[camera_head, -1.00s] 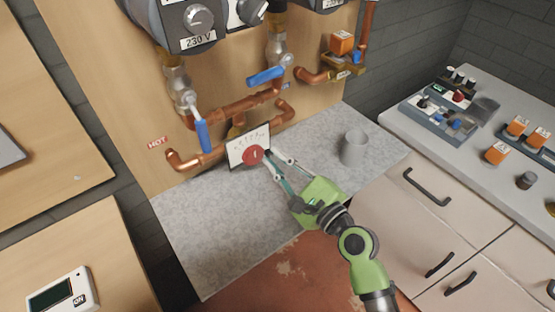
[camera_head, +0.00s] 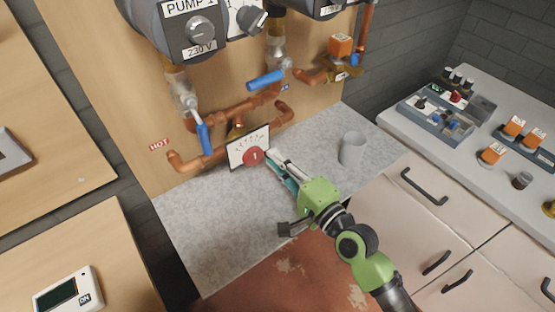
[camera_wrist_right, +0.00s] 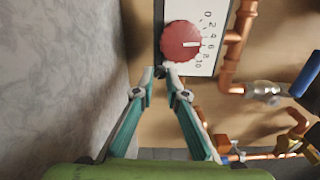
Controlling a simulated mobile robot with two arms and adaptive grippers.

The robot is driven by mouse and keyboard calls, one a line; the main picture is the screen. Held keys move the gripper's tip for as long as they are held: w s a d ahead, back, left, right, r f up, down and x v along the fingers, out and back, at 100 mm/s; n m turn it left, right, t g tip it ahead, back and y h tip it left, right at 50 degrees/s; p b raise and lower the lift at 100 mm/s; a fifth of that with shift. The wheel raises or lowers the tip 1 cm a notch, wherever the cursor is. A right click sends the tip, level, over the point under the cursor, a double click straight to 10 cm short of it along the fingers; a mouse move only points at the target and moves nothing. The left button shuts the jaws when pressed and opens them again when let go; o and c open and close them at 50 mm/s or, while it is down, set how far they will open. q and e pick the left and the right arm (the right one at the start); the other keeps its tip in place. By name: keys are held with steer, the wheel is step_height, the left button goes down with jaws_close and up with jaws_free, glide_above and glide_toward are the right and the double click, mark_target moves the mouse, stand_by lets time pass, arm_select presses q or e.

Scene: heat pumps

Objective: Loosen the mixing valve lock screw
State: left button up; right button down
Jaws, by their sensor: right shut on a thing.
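The mixing valve has a round red knob (camera_head: 253,156) on a white scale plate (camera_head: 237,150), low on the wooden board. The wrist view shows the knob (camera_wrist_right: 182,41) close up, with scale numbers up to 10 on its plate (camera_wrist_right: 212,18). My right gripper (camera_head: 274,157) reaches to the plate's right edge, beside the knob. In the wrist view its fingertips (camera_wrist_right: 160,75) meet at the plate's edge, shut on a small dark piece, apparently the lock screw (camera_wrist_right: 160,71), mostly hidden between them. My left gripper is out of view.
Copper pipes (camera_head: 240,109) and blue-handled valves (camera_head: 204,139) surround the mixing valve. A grey cup (camera_head: 352,149) stands on the stone counter (camera_head: 200,220) to the right. A side worktop (camera_head: 400,128) holds trays and orange parts. The counter's front left is clear.

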steer(key=shift+r+n, duration=0.1)
steer(key=shift+n, duration=0.3)
steer(key=c, duration=2.1)
jaws_free()
steer(key=shift+o, duration=0.4)
steer(key=shift+a, duration=0.1)
steer(key=v, duration=1.2)
